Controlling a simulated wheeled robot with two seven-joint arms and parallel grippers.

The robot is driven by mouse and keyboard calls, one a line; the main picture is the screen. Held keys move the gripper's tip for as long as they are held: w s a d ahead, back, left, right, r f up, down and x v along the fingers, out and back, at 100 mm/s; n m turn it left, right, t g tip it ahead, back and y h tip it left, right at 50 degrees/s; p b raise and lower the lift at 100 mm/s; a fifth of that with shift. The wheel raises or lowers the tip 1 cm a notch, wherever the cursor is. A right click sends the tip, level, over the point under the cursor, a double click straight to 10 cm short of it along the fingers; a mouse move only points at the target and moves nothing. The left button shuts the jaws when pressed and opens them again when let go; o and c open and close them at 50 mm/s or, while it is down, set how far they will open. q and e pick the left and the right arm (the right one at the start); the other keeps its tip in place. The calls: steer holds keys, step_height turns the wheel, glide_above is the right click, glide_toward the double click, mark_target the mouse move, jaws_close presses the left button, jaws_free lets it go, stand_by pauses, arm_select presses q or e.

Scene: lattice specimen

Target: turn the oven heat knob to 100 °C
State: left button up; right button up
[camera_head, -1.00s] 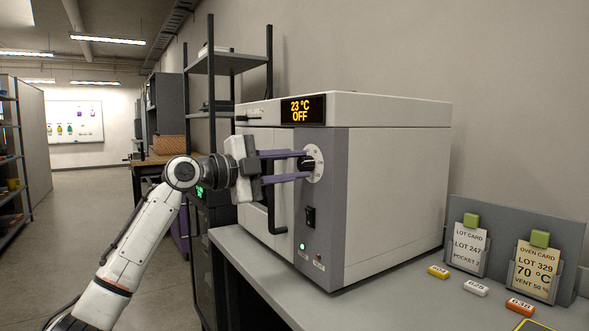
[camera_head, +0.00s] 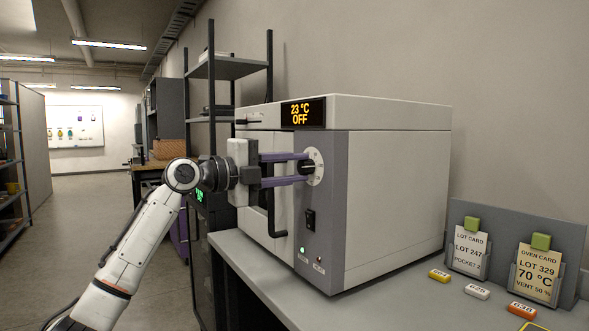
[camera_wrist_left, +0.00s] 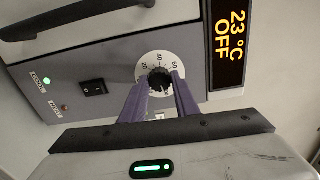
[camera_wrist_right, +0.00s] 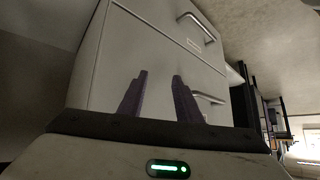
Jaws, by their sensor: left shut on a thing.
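The oven (camera_head: 395,190) is a white box with a grey front panel. Its display (camera_head: 303,112) reads 23 °C OFF. The black heat knob (camera_head: 307,167) sits on a white dial below the display; it also shows in the left wrist view (camera_wrist_left: 159,80), where the dial marks are small. My left gripper (camera_head: 304,168) is shut on the knob, its purple fingers on either side of it. The knob's pointer is not clear. My right gripper (camera_wrist_left: 0,0) is absent from the head view; in the right wrist view its fingers (camera_wrist_right: 158,88) stand apart with nothing between them.
A black switch (camera_head: 310,220) and a lit green lamp (camera_head: 302,250) are below the knob. The oven's door handle (camera_head: 272,215) is close to my left gripper. A card holder (camera_head: 500,225) stands right; its oven card (camera_head: 536,270) reads 70 °C. Drawers (camera_wrist_right: 160,45) face my right gripper.

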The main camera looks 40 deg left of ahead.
arm_select(q)
steer(key=shift+f, duration=0.1)
steer(key=o, duration=1.1)
steer(key=shift+c, duration=0.2)
arm_select(e)
steer(key=shift+s+f, duration=0.1)
arm_select(q)
steer(key=shift+s+a, duration=0.1)
steer(key=shift+s, duration=0.05)
steer(key=shift+s+a, duration=0.15)
steer(key=shift+s, duration=0.15)
steer(key=b+v, duration=0.2)
steer(key=v, duration=0.7)
steer(key=shift+s+b, duration=0.2)
steer(key=shift+b, duration=0.15)
arm_select(e)
steer(key=shift+w+a+f, duration=0.15)
steer(key=shift+w+f, duration=0.05)
steer(key=shift+f, duration=0.25)
